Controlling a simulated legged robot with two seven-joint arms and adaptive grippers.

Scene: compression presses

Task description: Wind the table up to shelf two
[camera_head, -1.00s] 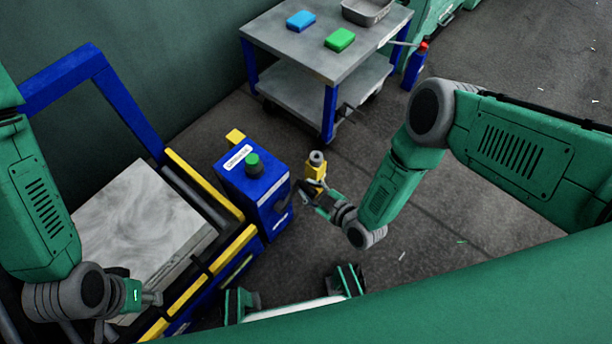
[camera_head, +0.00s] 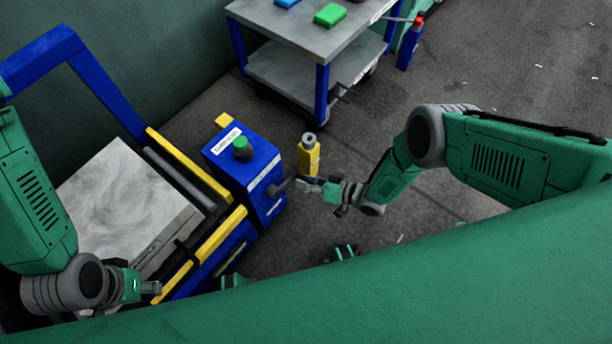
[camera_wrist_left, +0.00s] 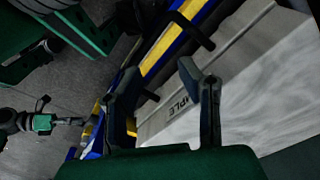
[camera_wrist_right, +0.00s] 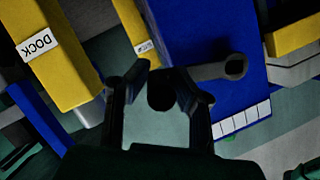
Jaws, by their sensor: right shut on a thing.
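A blue box (camera_head: 236,172) with a green knob (camera_head: 242,149) stands beside the blue-and-yellow frame. A grey crank (camera_head: 282,187) comes out of its right side; its arm also shows in the right wrist view (camera_wrist_right: 215,70). My right gripper (camera_head: 312,184) is at the crank's outer end. In the right wrist view the fingers (camera_wrist_right: 160,85) are closed around a dark round grip (camera_wrist_right: 160,100). My left gripper (camera_head: 152,289) is near the front of a grey slab (camera_head: 125,205), fingers apart and empty in the left wrist view (camera_wrist_left: 165,90). Which surface is the table and its height marks are unclear.
A yellow post (camera_head: 308,158) with a grey top stands close to my right gripper; a yellow part labelled DOCK (camera_wrist_right: 60,55) shows in the right wrist view. A grey cart (camera_head: 300,35) carrying blue and green blocks stands behind.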

